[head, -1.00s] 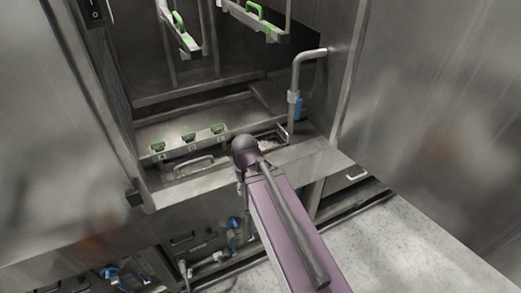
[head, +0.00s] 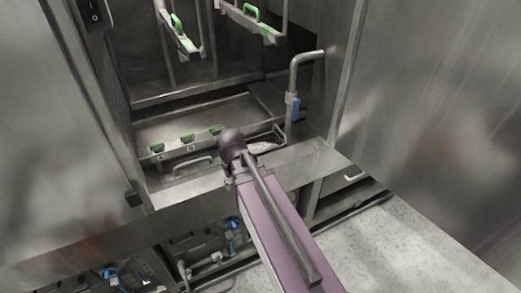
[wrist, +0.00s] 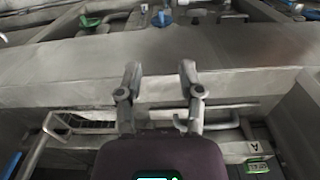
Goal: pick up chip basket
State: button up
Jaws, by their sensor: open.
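The chip basket (head: 264,146), a small metal tray-like basket with pale bits in it, sits in the washer's sill just right of my arm's end in the head view. In the wrist view the basket (wrist: 90,124) shows at left, partly hidden, with a bent rod beside it. My gripper (wrist: 160,74) is open and empty, its two grey fingers apart. It is over the metal sill, to the side of the basket and not touching it. In the head view my arm's end hides the fingers.
A tray handle (head: 192,162) lies left of the basket, below several green latches (head: 187,138). A vertical pipe with a blue valve (head: 295,108) stands close behind the basket on the right. Spray arms with green handles (head: 252,12) hang above. Metal side walls flank the opening.

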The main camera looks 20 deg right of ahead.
jog(key=w+d+r+p, duration=0.1)
jog(key=w+d, duration=0.2)
jog(key=w, duration=0.5)
jog(key=w+d+r+p, duration=0.2)
jog(key=w+d, duration=0.2)
jog(key=w, duration=0.5)
jog(key=w+d+r+p, duration=0.1)
jog(key=w+d, duration=0.3)
jog(key=w, duration=0.4)
jog(key=shift+w+d+r, duration=0.25)
jog(key=shift+w+r, duration=0.1)
jog(key=shift+f, duration=0.1)
notch_tip(320, 180, down, 8)
jog(key=b, duration=0.8)
jog(key=shift+f, duration=0.25)
jog(key=shift+f+b, duration=0.1)
jog(key=shift+b, duration=0.2)
jog(key=f+b, duration=0.3)
jog(key=shift+s+a+f, duration=0.25)
jog(key=shift+a, duration=0.15)
jog(key=shift+f+b, duration=0.75)
jog(key=shift+b, duration=0.25)
